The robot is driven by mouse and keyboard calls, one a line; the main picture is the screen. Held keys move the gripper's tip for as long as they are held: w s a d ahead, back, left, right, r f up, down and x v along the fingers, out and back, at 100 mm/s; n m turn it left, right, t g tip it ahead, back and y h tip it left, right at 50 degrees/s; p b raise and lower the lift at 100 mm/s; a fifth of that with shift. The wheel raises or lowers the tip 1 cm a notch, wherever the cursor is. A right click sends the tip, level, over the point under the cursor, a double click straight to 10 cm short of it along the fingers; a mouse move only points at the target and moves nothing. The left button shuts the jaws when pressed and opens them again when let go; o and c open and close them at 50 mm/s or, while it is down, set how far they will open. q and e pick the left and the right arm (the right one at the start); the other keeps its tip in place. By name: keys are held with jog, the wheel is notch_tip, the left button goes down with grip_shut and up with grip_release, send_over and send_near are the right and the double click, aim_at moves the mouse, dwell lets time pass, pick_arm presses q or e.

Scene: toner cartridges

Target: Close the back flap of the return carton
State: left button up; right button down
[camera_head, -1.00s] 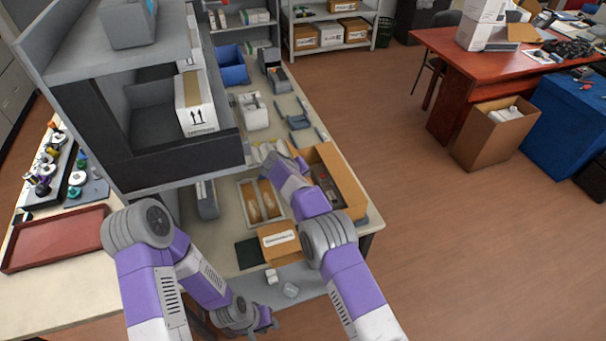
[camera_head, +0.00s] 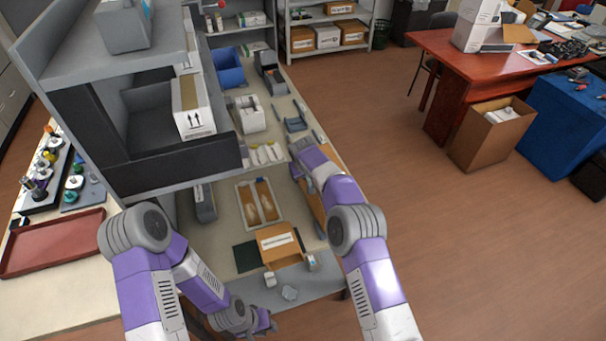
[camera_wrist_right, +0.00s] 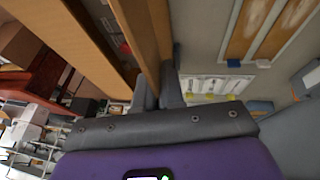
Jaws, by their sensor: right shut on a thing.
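The return carton (camera_head: 311,208) is a long brown cardboard box on the right edge of the bench. My right arm covers much of it in the head view. In the right wrist view, a long cardboard flap (camera_wrist_right: 142,38) runs down between the fingers of my right gripper (camera_wrist_right: 159,88), which is shut on it. Another cardboard wall (camera_wrist_right: 72,38) runs alongside, with a gap between. I cannot tell the flap's exact angle. My left gripper (camera_head: 264,322) hangs low by the bench front, away from the carton; its finger gap is too small to judge.
A brown box with a white label (camera_head: 277,242) sits on a dark mat near the bench front. A tray with brown packets (camera_head: 238,212) lies left of the carton. A grey shelf unit (camera_head: 150,165) rises at the left. Open floor (camera_head: 470,250) lies to the right.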

jog(key=shift+w+d+g+y+p, duration=0.15)
jog(key=shift+d+g+y+p, duration=0.25)
jog(key=shift+y, duration=0.6)
jog(key=shift+d, duration=0.1)
jog(key=c, duration=1.3)
grip_release()
jog(key=shift+b+v, duration=0.3)
jog(key=shift+v, duration=3.55)
